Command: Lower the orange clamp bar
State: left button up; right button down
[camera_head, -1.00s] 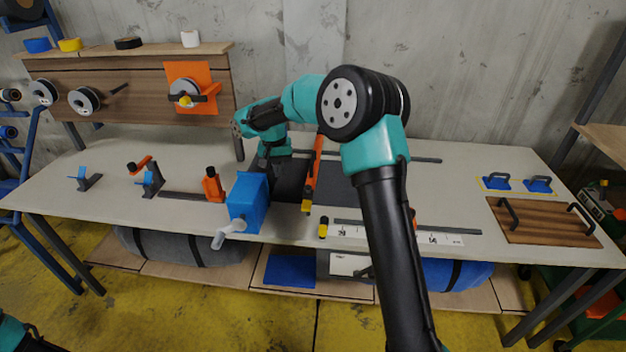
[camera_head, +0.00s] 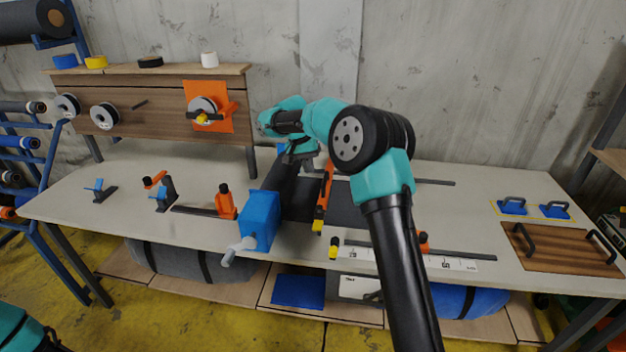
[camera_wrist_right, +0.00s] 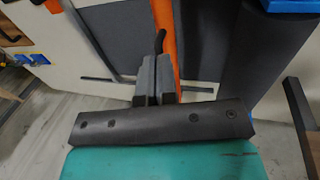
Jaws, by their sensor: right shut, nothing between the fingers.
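The orange clamp bar (camera_head: 325,190) runs from the back of the bench toward the front edge, with a yellow end nearest me. In the right wrist view it is an orange strip (camera_wrist_right: 163,30) just beside the fingers. My right gripper (camera_head: 295,158) is beyond the blue block, left of the bar's far end. In the right wrist view its fingers (camera_wrist_right: 157,62) are together and empty. A dark curved piece shows at their tips, and I cannot tell whether they touch it or the bar. My left gripper is out of view.
A blue block with a grey crank (camera_head: 262,218) stands left of the bar. Dark sheet material (camera_head: 345,205) lies under and beside it. A ruler strip (camera_head: 450,263) lies along the front edge. A wooden board with handles (camera_head: 560,250) is at right. My right forearm hides part of the bench.

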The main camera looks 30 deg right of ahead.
aim_at(321, 204)
jog(key=x, duration=1.3)
jog(key=shift+f, duration=0.1)
jog(key=shift+f, duration=0.1)
notch_tip(321, 204, down, 8)
jog(key=shift+s+r, duration=0.1)
jog(key=shift+r, duration=0.15)
jog(key=v, duration=1.4)
jog(key=shift+r, duration=0.25)
jog(key=shift+f, duration=0.1)
